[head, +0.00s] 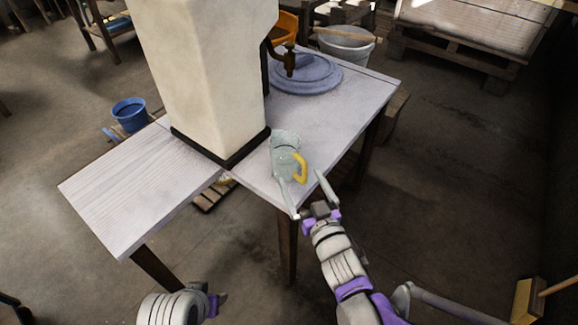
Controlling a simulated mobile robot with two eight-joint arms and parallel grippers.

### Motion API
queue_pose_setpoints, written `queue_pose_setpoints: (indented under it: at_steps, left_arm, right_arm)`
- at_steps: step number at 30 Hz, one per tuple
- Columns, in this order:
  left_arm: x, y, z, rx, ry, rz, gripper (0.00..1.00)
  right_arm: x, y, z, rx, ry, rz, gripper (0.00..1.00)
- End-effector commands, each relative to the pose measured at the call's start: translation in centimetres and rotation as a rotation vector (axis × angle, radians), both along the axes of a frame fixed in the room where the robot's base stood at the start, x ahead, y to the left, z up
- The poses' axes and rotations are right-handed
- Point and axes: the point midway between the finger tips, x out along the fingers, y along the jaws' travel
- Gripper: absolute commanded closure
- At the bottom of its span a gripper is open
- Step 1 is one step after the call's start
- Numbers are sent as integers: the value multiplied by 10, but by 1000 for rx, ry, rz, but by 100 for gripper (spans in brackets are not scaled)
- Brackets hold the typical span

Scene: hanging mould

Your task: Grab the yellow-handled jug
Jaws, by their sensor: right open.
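The jug (284,153) is clear and greenish with a yellow handle (301,168) on its right side. It stands on the pale wooden table (325,118), near the front edge. My right gripper (308,179) is open, its two long fingers apart and pointing at the jug. The left finger reaches close to the jug's base and the right finger is to the right of the handle. I cannot tell whether either finger touches it. My left arm shows at the bottom left, with only a small part of the left gripper (219,300) visible; its jaws are unclear.
A large cream column (205,75) with a dark base stands on the table left of the jug. A blue-grey round lid (308,76) lies behind the jug. A blue bucket (130,115) and a white bucket (345,47) stand beyond the table.

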Motion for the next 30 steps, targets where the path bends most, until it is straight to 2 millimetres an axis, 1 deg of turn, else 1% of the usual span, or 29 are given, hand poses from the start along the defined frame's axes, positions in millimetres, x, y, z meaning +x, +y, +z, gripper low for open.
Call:
queue_pose_setpoints:
  at_steps: [1, 3, 6, 11, 14, 18, 21, 27, 28, 30]
  left_arm:
    - [0, 0, 0, 0, 0, 0, 50]
    - [0, 0, 0, 0, 0, 0, 50]
    - [0, 0, -1, 0, 0, 0, 50]
    - [0, 0, -2, 0, 0, 0, 50]
    - [0, 0, -3, 0, 1, 0, 50]
    - [0, 0, -6, 0, 2, 0, 50]
    - [1, 0, -7, 0, 2, 0, 50]
    - [1, 0, -6, 0, 2, 0, 50]
    - [1, 0, -6, 0, 2, 0, 50]
    - [1, 0, -6, 0, 2, 0, 50]
  right_arm:
    - [9, 3, 1, 0, 1, 0, 0]
    - [18, 7, 1, 1, 1, -1, 0]
    - [26, 10, 1, -2, 2, -1, 0]
    - [34, 13, 0, 0, 2, -2, 0]
    - [45, 17, -1, -2, 2, -1, 0]
    - [66, 26, -2, -1, 3, -2, 0]
    - [76, 29, -1, -1, 3, -3, 0]
    - [77, 30, -1, -2, 2, -3, 0]
    - [77, 30, -1, -2, 2, -3, 2]
    - [77, 29, -1, -2, 2, -3, 14]
